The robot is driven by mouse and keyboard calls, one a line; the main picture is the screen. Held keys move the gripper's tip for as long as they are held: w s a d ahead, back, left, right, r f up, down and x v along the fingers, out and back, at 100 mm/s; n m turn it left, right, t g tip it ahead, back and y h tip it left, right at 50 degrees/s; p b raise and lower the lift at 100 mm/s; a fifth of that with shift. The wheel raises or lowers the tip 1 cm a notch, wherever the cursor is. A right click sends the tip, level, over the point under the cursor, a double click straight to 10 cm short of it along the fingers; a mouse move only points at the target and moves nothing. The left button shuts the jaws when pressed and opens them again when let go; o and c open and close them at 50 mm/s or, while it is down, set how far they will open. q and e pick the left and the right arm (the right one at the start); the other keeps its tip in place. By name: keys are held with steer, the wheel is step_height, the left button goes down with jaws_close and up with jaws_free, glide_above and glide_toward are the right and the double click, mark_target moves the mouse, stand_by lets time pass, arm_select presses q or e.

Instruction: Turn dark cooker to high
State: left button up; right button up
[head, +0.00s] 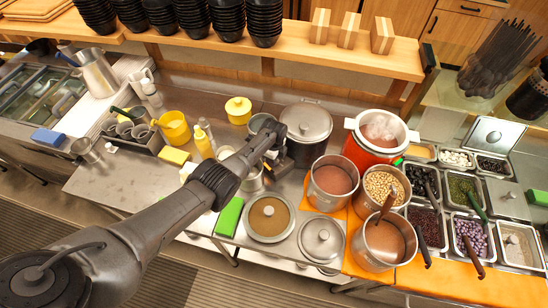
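The dark cooker (306,150) stands at the back middle of the steel counter. It has a grey domed lid (306,120). Its control is not visible from here; my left arm covers part of its left front side. My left gripper (278,150) is at the cooker's left front side, very close to it. I cannot tell whether it touches. Its fingers are small and dark here, so their opening cannot be made out. My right gripper is not in view.
A red-orange cooker (365,155) steams right of the dark one. Pots of beans (384,188) and soup (333,178) stand in front. Topping trays (475,190) fill the right. Yellow containers (238,108) and a bottle (203,143) stand left. A shelf (290,52) with black bowls runs behind.

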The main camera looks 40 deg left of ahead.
arm_select(q)
steer(key=shift+r+m, duration=0.1)
steer(key=shift+m, duration=0.5)
steer(key=o, duration=0.9)
steer(key=shift+o, duration=0.2)
